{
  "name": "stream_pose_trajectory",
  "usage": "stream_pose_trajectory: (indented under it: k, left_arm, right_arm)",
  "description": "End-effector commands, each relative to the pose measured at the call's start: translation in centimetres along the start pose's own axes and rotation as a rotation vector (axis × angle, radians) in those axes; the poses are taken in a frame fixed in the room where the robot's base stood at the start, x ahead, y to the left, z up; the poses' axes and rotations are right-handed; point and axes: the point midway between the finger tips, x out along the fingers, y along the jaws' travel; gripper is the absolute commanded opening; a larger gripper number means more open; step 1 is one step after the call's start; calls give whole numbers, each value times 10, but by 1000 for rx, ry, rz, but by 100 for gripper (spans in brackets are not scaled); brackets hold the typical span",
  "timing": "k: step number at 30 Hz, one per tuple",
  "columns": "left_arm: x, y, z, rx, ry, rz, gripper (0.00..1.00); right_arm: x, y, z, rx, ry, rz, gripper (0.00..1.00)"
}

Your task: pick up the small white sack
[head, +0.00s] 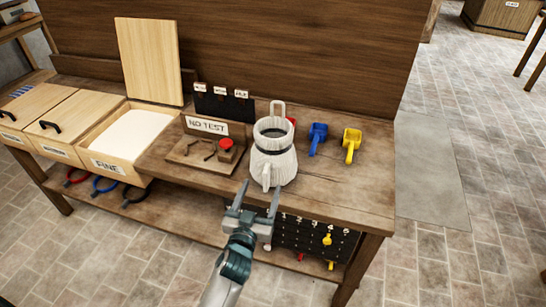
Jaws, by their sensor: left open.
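The small white sack (274,163) stands upright on the wooden bench. It has an open top, a dark band round its upper part, and a loop at the back and one at the front. My left gripper (258,188) comes in from below, in front of the bench edge. Its two fingers are apart, point toward the sack's lower front and hold nothing. In the picture the fingertips lie close to the sack's base; I cannot tell whether they touch it. My right gripper is not in view.
A blue scoop (318,137) and a yellow scoop (351,145) lie right of the sack; something red is mostly hidden behind it. A "NO TEST" stand (207,126) with a red button is on the left. The "FINE" bin (107,165) is further left. The bench's right front is clear.

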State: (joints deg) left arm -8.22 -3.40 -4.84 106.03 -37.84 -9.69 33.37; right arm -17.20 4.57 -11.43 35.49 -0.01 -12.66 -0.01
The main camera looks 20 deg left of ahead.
Motion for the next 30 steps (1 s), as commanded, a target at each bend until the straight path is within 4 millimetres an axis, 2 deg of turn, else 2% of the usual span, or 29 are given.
stream_pose_trajectory:
  k: [8, 18, 21, 30]
  left_arm:
    - [7, 1, -1, -1, -1, -1, 66]
    - [45, 4, -1, 0, 0, -1, 66]
    - [51, 5, -1, 0, 0, 0, 66]
    - [52, 4, 0, -1, 0, 0, 66]
  right_arm:
    - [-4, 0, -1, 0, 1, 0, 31]
    - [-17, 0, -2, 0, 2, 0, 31]
    - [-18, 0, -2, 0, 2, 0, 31]
    - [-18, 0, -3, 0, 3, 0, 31]
